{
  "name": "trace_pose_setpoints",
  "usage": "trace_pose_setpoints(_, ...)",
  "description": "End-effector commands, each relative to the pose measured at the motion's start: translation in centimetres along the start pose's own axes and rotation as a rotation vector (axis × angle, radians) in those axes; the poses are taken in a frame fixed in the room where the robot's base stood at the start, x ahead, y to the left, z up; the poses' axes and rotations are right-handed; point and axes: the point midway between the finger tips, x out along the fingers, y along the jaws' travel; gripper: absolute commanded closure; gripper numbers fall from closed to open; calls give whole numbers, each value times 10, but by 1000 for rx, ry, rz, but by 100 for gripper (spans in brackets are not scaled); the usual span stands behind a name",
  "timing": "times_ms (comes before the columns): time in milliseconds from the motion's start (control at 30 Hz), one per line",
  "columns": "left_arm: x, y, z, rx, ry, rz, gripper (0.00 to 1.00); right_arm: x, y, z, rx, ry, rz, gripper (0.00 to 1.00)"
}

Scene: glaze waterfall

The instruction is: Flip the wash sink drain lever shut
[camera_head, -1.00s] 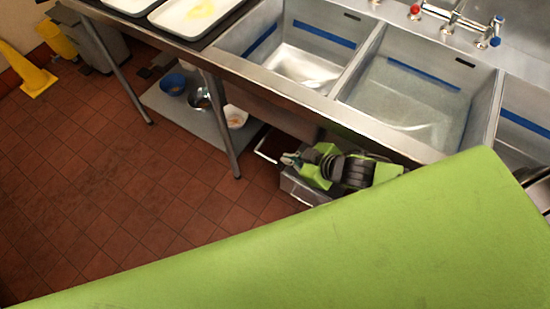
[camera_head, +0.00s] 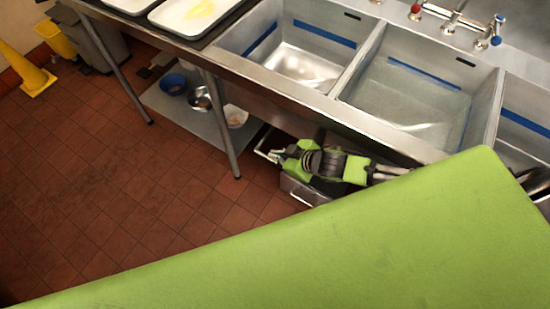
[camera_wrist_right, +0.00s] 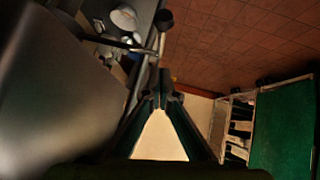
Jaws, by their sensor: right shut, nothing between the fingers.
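The sink unit (camera_head: 345,110) runs across the upper right of the head view, with several steel basins. My left gripper is not in view.
A table leg (camera_head: 222,130) and a low shelf (camera_head: 190,118) with bowls stand left of my right gripper. A steel box (camera_head: 305,190) sits below the gripper. White trays (camera_head: 190,14) lie on the counter.

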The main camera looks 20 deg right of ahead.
Motion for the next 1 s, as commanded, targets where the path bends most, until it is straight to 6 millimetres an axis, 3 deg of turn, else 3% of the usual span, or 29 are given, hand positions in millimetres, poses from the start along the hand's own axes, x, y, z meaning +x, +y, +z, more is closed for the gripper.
trace_pose_setpoints(100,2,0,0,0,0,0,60,23,0,3,0,-1,1,100)
trace_pose_setpoints(300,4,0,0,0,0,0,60,40,0,23,0,-2,0,100)
trace_pose_setpoints(1000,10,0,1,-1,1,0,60,48,-2,33,5,25,3,100)
